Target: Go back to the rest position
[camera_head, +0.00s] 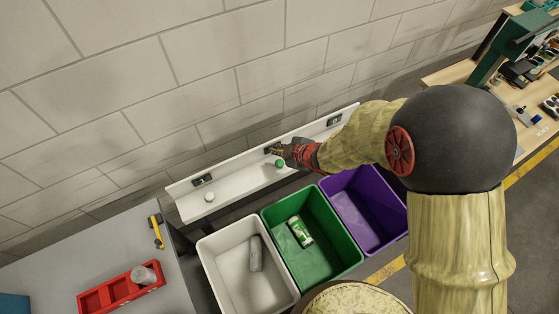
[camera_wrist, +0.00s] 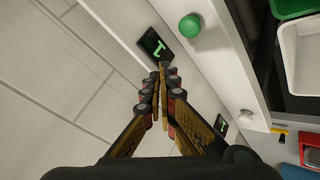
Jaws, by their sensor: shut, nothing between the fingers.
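My gripper (camera_head: 272,150) is at the end of my outstretched arm, over the long white panel (camera_head: 234,185) along the wall. In the wrist view my gripper (camera_wrist: 164,70) is shut and empty. Its fingertips overlap the lower edge of a small dark screen with a green mark (camera_wrist: 155,45); I cannot tell if they touch. A green round button (camera_head: 280,163) lies just below my gripper in the head view, and it also shows in the wrist view (camera_wrist: 190,25), apart from the fingers. A white round button (camera_head: 209,197) is further left on the panel.
A white bin (camera_head: 219,247) holds a grey can (camera_head: 256,253). A green bin (camera_head: 335,239) holds a green-and-white can (camera_head: 300,231). The purple bin (camera_head: 365,196) looks empty. A red tray (camera_head: 96,301) with a can sits on the grey table (camera_head: 135,240). A workbench (camera_head: 449,73) stands right.

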